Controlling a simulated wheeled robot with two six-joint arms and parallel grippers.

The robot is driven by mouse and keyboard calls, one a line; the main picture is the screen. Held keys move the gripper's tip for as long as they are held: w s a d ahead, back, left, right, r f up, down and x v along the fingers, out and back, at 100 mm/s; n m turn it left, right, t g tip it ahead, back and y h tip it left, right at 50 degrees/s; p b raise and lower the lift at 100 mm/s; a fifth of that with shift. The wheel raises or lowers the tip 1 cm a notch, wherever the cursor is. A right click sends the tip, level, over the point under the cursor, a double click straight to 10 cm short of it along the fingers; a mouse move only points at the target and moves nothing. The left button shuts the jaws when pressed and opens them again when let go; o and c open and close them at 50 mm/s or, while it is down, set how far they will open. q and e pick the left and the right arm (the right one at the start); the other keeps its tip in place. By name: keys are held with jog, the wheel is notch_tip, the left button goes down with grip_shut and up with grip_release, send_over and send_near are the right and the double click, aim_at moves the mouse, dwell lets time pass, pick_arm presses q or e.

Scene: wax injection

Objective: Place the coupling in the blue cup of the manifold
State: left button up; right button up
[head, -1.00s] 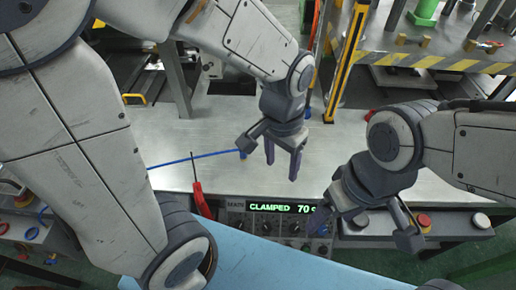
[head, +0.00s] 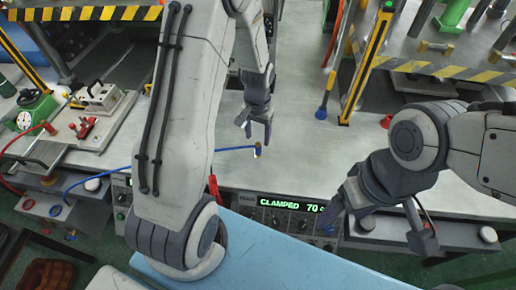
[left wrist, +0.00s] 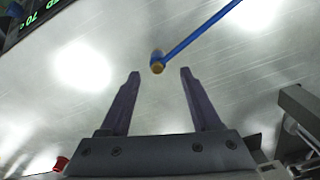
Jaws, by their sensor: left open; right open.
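The coupling (head: 257,151) is a small brass-coloured end piece on a thin blue hose. It lies on the metal bench just in front of my left gripper (head: 259,132). In the left wrist view the coupling (left wrist: 157,67) shows just beyond and between the two fingertips. My left gripper (left wrist: 159,75) is open and empty, apart from the coupling. My right gripper (head: 378,222) is open and empty over the front edge of the bench. A blue ring (head: 55,210) and a red ring (head: 27,204) sit low at the left; I cannot tell whether these are the manifold's cups.
The blue hose (head: 205,153) runs left across the bench, partly behind my left arm. A lit panel (head: 288,203) reads CLAMPED 70. A metal fixture with red clamps (head: 78,128) stands at left. A yellow post (head: 367,65) stands at the back.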

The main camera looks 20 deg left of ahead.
aim_at(258, 143)
pick_arm(q)
jog(key=shift+s+d+f+p, duration=0.15)
jog(key=shift+f+p, duration=0.35)
jog(key=shift+f, duration=1.75)
grip_shut()
jog(key=shift+r, duration=0.15)
